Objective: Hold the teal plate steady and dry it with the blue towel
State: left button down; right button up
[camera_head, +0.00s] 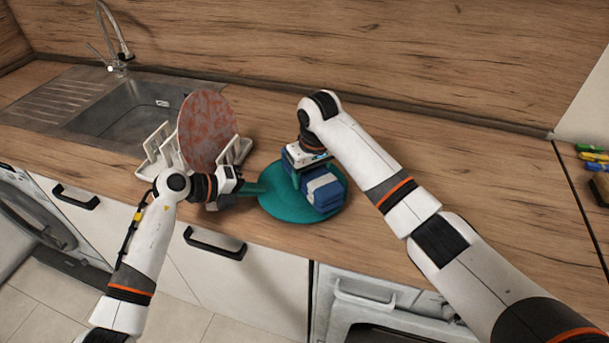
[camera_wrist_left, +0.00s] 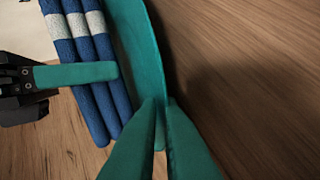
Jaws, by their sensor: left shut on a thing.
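The teal plate (camera_head: 274,206) is near the counter's front edge, its face turned up. My left gripper (camera_head: 259,188) is shut on its left rim. The left wrist view shows the two teal fingers (camera_wrist_left: 160,108) pinching the rim of the plate (camera_wrist_left: 138,45). The blue towel (camera_head: 325,192), folded and with a white band, lies against the plate's face; it also shows in the left wrist view (camera_wrist_left: 88,75). My right gripper (camera_head: 299,175) is at the towel from above. One of its fingers (camera_wrist_left: 75,75) lies across the towel; the other finger is hidden.
A white dish rack (camera_head: 158,150) holding a reddish round plate (camera_head: 206,130) stands left of the teal plate. A sink (camera_head: 130,112) with a tap is behind it. Colored objects (camera_head: 592,157) lie at the far right. The counter behind the plate is clear.

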pick_arm(q)
jog(key=shift+f, duration=0.1)
pick_arm(e)
jog(key=shift+w+d+r, duration=0.1)
jog(key=shift+w+d, duration=0.35)
jog(key=shift+d, duration=0.3)
jog(key=shift+s+a, duration=0.1)
jog(key=shift+a, duration=0.05)
jog(key=shift+s+a, duration=0.45)
jog(key=shift+a, duration=0.3)
jog(key=shift+s+a, duration=0.4)
jog(key=shift+a, duration=0.3)
jog(key=shift+d, duration=0.1)
jog(key=shift+w+d, duration=0.5)
jog(key=shift+d, duration=0.25)
jog(key=shift+w+d, duration=0.45)
jog(key=shift+d, duration=0.3)
jog(key=shift+a, duration=0.1)
